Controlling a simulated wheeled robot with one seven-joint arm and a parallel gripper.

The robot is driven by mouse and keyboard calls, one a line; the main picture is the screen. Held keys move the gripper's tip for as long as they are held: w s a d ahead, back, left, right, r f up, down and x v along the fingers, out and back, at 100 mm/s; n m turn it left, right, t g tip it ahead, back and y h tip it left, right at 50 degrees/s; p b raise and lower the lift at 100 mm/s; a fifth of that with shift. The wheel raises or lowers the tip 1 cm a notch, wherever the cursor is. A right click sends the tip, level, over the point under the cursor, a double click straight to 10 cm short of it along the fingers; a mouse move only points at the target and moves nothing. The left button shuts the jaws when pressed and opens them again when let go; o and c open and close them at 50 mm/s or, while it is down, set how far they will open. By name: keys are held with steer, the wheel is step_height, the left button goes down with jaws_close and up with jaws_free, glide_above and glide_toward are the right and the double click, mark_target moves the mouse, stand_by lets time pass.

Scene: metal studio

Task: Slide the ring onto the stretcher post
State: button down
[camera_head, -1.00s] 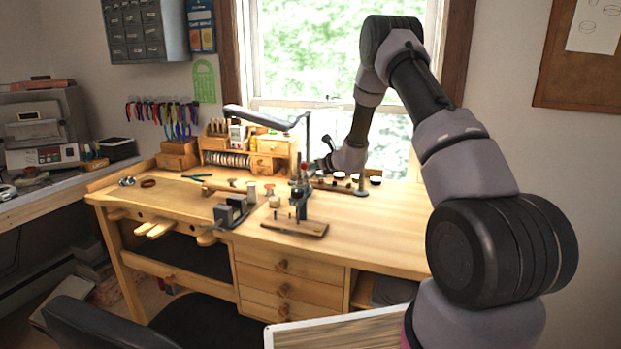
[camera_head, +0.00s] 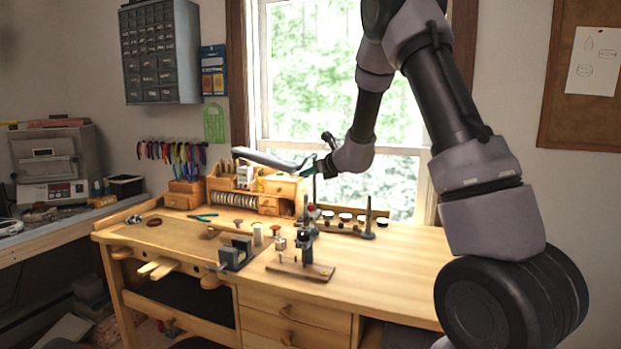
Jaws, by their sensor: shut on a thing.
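A ring stretcher (camera_head: 305,245) stands upright on a flat wooden base (camera_head: 300,268) near the middle of the bench, a red knob at its top. A short post with a tan top (camera_head: 280,244) stands on the same base, left of the dark column. I cannot tell for sure which upright is the stretcher post. My gripper (camera_head: 317,166) is small and dark, pointing left, in front of the window and above the stretcher in the picture. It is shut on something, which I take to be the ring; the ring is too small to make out.
A desk lamp's pale head (camera_head: 270,160) reaches close to my gripper's left. A dark tapered cone (camera_head: 368,217) and several small jars (camera_head: 345,217) stand behind to the right. A grey block tool (camera_head: 236,254) sits left of the stretcher. The bench's right side (camera_head: 400,270) is clear.

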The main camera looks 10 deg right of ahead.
steer(key=shift+f, duration=2.15)
steer(key=shift+f, duration=1.1)
steer(key=shift+f, duration=0.35)
steer(key=shift+f, duration=0.2)
steer(key=c, duration=0.6)
jaws_free()
steer(key=shift+o, duration=0.2)
steer(key=v, duration=1)
steer(key=shift+s+d+r, duration=0.2)
steer(key=shift+s+r, duration=0.05)
